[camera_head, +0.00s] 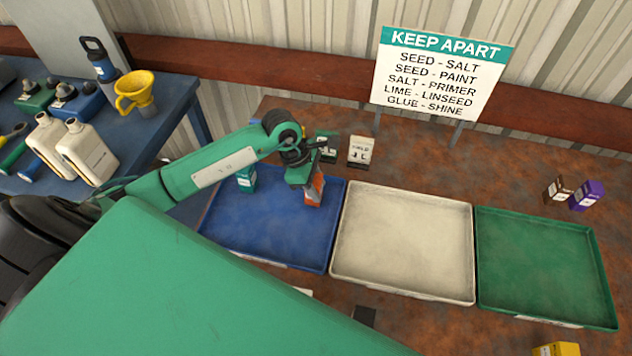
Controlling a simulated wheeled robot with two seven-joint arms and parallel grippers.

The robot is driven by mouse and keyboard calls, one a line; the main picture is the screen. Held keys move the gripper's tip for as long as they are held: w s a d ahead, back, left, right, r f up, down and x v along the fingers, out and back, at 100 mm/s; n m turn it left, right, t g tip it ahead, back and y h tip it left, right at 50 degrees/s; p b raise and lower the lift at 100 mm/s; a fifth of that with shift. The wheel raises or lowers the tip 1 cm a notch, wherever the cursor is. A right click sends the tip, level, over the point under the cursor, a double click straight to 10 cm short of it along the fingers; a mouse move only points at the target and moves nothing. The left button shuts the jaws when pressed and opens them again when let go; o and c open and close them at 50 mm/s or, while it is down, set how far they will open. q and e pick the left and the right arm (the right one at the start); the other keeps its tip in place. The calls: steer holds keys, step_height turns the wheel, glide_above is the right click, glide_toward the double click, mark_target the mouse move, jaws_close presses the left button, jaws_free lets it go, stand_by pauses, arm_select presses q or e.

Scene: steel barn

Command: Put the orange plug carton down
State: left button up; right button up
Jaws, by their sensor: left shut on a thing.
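The orange plug carton (314,191) is upright in my left gripper (306,176), over the far right part of the blue tray (265,252). The gripper is shut on its upper part and hides some of it. I cannot tell whether the carton's bottom touches the tray. A teal carton (246,178) stands at the blue tray's far left, partly behind my arm. My right gripper is not in view.
A white tray (400,240) and a green tray (545,262) lie to the right, both empty. A green carton (326,146) and a white carton (360,151) stand behind the trays. A "KEEP APART" sign (440,75) stands at the back. Brown (556,190) and purple (587,195) cartons stand at right.

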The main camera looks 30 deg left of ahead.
arm_select(q)
steer(key=shift+f, duration=0.1)
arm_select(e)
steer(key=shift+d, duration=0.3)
arm_select(q)
steer(key=shift+f, duration=0.15)
steer(key=o, duration=1)
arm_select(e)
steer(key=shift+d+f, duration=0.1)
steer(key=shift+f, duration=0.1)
